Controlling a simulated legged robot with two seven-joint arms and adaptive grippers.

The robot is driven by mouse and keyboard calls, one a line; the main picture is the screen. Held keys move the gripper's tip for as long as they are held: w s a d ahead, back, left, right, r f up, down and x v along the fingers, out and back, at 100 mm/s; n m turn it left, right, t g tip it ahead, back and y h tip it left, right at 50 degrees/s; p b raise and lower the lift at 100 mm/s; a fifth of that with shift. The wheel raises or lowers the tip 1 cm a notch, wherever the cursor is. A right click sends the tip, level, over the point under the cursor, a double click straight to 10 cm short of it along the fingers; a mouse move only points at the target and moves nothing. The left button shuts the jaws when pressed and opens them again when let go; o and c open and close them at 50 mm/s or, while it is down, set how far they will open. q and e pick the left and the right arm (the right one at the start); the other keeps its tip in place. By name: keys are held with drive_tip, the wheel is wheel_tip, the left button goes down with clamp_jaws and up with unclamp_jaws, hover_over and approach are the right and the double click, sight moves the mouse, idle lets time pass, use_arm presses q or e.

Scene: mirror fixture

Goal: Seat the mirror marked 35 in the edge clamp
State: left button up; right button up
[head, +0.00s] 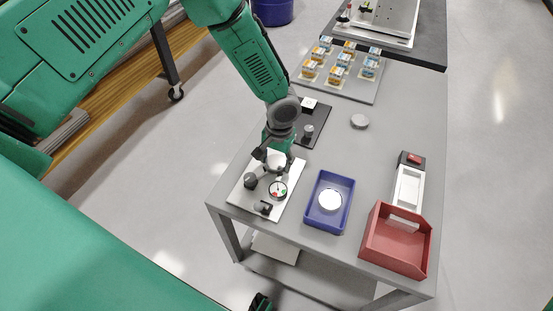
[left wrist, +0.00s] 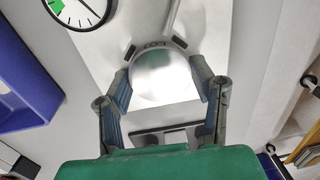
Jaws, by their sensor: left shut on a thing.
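My left gripper (head: 275,165) is over the white plate at the near left of the table. In the left wrist view the left gripper (left wrist: 165,88) is shut on a round silvery mirror (left wrist: 163,75), with one finger at each side. The mirror also shows as a pale disc in the head view (head: 277,158). No number can be read on it. Small dark pads, which look like the edge clamp (left wrist: 153,45), are close to the mirror's far rim. Whether the mirror touches them I cannot tell. My right gripper is not seen.
A dial gauge (head: 278,190) is on the white plate (head: 290,205). A blue tray (head: 322,222) holding a white disc (head: 330,200) and a red bin (head: 393,255) are to the right. A grey disc (head: 359,121) lies farther back. Several small boxes (head: 337,74) stand at the back.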

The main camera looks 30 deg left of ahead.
use_arm(q)
drive_tip(key=shift+f, duration=0.2)
idle(0.4)
drive_tip(key=o, duration=1.4)
drive_tip(key=shift+r, duration=0.15)
drive_tip(key=shift+r+p, duration=1.05)
drive_tip(key=shift+r, duration=0.4)
drive_tip(key=o, duration=0.4)
drive_tip(key=shift+f, duration=0.1)
